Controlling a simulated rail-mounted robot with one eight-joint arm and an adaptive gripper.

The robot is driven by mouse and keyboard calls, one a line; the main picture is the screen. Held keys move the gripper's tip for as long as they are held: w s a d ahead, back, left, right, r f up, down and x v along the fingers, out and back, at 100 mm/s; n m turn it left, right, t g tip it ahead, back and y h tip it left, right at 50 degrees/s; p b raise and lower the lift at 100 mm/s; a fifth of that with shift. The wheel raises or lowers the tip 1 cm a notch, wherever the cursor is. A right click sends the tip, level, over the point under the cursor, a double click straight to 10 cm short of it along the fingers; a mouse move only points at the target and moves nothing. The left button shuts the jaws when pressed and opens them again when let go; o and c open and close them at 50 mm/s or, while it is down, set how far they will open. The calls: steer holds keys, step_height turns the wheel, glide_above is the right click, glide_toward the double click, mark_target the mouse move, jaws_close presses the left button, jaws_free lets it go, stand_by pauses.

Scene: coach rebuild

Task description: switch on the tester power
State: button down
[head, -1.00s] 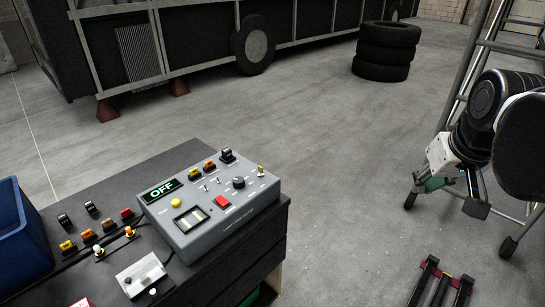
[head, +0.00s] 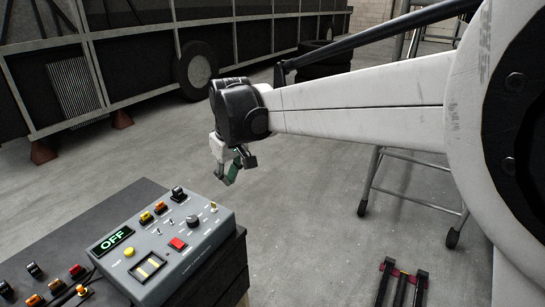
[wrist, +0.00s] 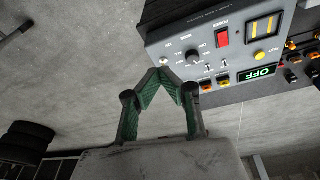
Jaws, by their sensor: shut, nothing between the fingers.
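The grey tester box (head: 205,238) stands on the dark bench top, its display (head: 112,240) reading OFF. A red rocker switch (head: 178,244) sits on its panel; in the wrist view this red switch (wrist: 223,37) has the word POWER beside it. A black knob, small toggles, a yellow button and a yellow-striped meter share the panel. My gripper (head: 232,180) hangs in the air just beyond the box's far right corner, apart from it. In the wrist view its green-padded fingers (wrist: 170,76) meet at the tips, with nothing between them.
Several coloured connectors (head: 58,286) lie left of the box on the bench. A wheeled ladder (head: 410,185) and a dark red-and-black stand (head: 402,285) are on the floor at right. A bus body with a tyre (head: 197,70) is behind.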

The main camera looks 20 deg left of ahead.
mark_target(173, 238)
steer(key=s+a+f+n, duration=0.1)
steer(key=s+a+f, duration=0.1)
steer(key=s+a, duration=0.2)
steer(key=s+a+f+n+g+p, duration=0.1)
steer(key=s+a+f, duration=0.1)
steer(key=s+a, duration=0.3)
steer(key=a, duration=0.4)
steer(key=shift+s+a+n+h, duration=0.3)
steer(key=shift+a+n, duration=0.05)
steer(key=shift+n, duration=0.05)
steer(key=shift+f, duration=0.1)
steer(key=f, duration=0.4)
steer(key=a+f+p, duration=0.1)
steer(key=f, duration=0.4)
steer(key=a+f+p, duration=0.1)
steer(key=f, duration=0.3)
steer(key=shift+w+f, duration=0.25)
steer(key=shift+f, duration=0.1)
steer(key=shift+f+h+b, duration=0.3)
steer(key=shift+f+b, duration=0.15)
steer(key=shift+b, duration=0.1)
steer(key=shift+r, duration=0.15)
